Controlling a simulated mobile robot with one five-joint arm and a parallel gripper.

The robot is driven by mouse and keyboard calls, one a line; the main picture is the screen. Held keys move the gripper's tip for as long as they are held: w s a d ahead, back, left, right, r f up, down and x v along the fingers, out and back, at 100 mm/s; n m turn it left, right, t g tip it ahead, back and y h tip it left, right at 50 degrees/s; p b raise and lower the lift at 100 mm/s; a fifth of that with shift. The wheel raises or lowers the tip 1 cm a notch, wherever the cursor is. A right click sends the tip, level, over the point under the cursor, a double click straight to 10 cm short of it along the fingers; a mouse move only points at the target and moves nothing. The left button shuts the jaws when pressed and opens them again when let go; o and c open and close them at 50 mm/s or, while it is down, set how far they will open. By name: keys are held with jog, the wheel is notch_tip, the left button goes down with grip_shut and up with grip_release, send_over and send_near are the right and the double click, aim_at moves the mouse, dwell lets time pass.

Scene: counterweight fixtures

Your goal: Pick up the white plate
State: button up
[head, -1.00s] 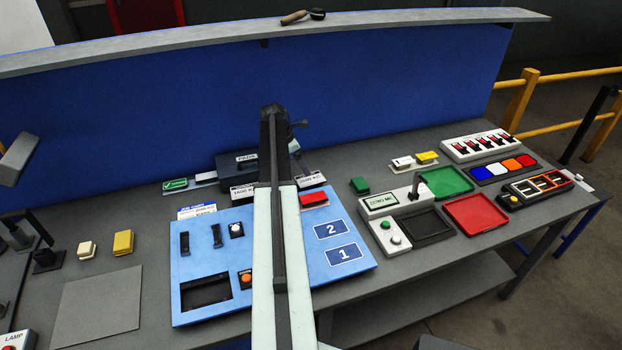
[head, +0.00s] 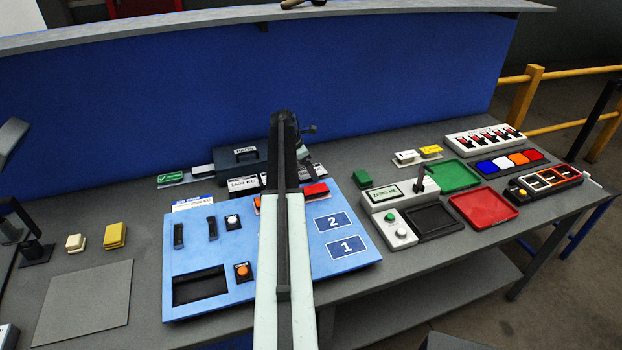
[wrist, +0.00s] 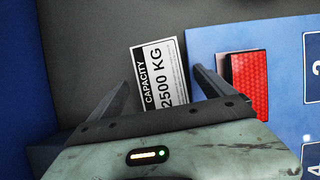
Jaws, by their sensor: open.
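A white plate printed "CAPACITY 2500 KG" (wrist: 158,75) lies flat and tilted on the grey bench in the wrist view. It lies between the two fingers of my open gripper (wrist: 163,82), and its lower edge is hidden by my gripper body. Whether the fingers are beside it or above it I cannot tell. In the head view my gripper (head: 304,154) is mostly hidden behind my arm. Another white label plate with "KG" (head: 243,184) shows left of my arm.
A blue panel (head: 180,262) with switches fills the bench front. A red reflector-like block (wrist: 250,83) lies close right of my gripper. A dark case (head: 240,156) stands behind the plates. A blue back wall (head: 130,115) rises behind the bench.

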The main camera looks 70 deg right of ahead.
jog(key=shift+r, duration=0.2)
jog(key=c, duration=1.5)
